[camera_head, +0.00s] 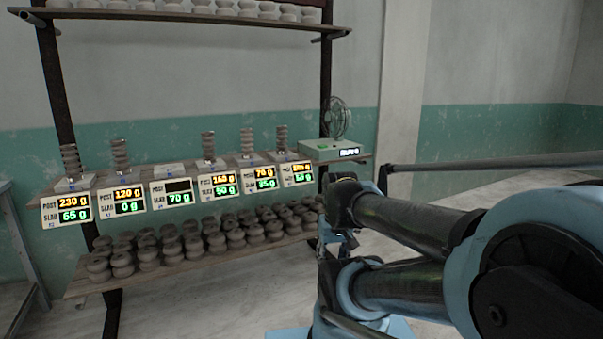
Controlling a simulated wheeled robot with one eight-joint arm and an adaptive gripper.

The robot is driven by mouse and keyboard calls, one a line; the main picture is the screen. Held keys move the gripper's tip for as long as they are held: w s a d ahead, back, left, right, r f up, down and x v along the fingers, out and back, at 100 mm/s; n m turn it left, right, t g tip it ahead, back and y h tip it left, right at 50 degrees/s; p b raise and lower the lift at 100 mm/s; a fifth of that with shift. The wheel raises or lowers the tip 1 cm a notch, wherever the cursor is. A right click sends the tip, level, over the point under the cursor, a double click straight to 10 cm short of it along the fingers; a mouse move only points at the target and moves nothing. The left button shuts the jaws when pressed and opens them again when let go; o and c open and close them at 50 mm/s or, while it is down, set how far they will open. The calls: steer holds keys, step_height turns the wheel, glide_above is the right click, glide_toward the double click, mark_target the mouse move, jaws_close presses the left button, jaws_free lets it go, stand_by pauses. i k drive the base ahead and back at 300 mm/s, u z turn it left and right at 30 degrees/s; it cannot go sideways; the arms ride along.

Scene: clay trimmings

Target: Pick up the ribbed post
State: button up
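Several ribbed grey posts stand upright on a row of small scales along the middle shelf. From left to right they are a first post (71,161), a second post (120,155), a third post (208,146), a fourth post (247,141) and a last post (281,138). The third scale (171,191) bears no post, and its POST line is blank. My blue and black arm fills the lower right, apart from all the posts. Its far end lies right of the shelf, and I cannot make out the gripper's fingers there.
A lower shelf (78,287) holds many rounded clay pieces; a top shelf holds pale pots. A green-topped box (331,150) and a fan (337,118) stand at the right end. Dark uprights frame the rack. A grey frame (22,250) stands at far left.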

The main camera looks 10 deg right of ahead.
mark_target(246, 134)
steer(key=z, duration=0.15)
steer(key=i, duration=1)
steer(key=z, duration=0.25)
